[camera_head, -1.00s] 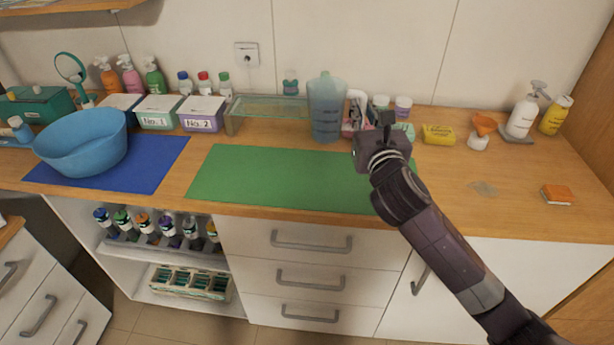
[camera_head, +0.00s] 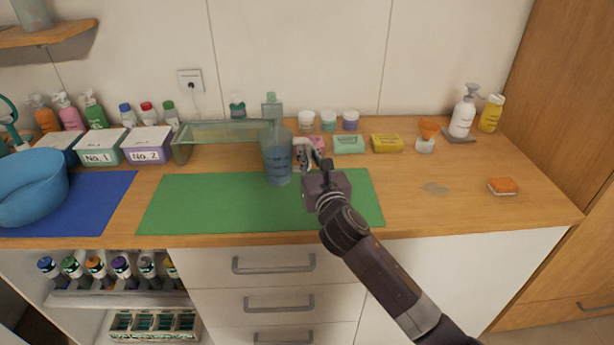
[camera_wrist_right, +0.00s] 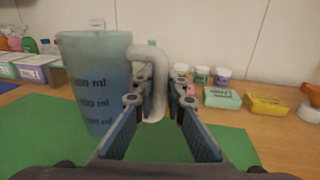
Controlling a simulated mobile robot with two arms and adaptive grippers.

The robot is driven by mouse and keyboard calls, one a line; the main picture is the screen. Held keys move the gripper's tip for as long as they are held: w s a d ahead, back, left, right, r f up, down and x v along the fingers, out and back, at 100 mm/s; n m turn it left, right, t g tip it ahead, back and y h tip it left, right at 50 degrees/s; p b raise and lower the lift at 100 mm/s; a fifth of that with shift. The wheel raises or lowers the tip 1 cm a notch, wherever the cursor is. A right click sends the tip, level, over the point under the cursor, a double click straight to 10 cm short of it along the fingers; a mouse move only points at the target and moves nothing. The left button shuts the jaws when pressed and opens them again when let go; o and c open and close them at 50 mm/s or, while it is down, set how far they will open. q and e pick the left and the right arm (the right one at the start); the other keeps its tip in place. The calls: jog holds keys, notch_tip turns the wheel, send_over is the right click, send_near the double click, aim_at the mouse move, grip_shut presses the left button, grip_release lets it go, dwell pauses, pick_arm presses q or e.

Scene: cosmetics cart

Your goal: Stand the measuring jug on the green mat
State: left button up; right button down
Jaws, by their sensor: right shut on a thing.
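The measuring jug (camera_head: 277,158) is translucent blue with a pale handle and printed marks. It looks upright, and its base overlaps the back part of the green mat (camera_head: 210,205) in the head view. I cannot tell whether the base touches the mat. My right gripper (camera_head: 312,162) is shut on the jug's handle, to the right of the jug body. In the right wrist view, the handle (camera_wrist_right: 158,75) passes between the fingers and the jug body (camera_wrist_right: 92,85) stands to their left. My left gripper is not in view.
A glass shelf stand (camera_head: 225,131) is behind the mat, close to the jug. Soap boxes (camera_head: 348,145), small jars (camera_head: 328,121) and an orange-topped bottle (camera_head: 427,135) stand at the back right. A blue basin (camera_head: 30,188) is at left. The mat's left part is clear.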

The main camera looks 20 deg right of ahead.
jog(key=shift+f+b, duration=0.5)
jog(key=shift+f, duration=2.55)
jog(key=c, duration=2)
grip_release()
jog(key=shift+f, duration=0.15)
jog(key=shift+o, duration=0.2)
jog(key=s, duration=0.8)
jog(key=s+a+b, duration=0.1)
jog(key=s, duration=0.3)
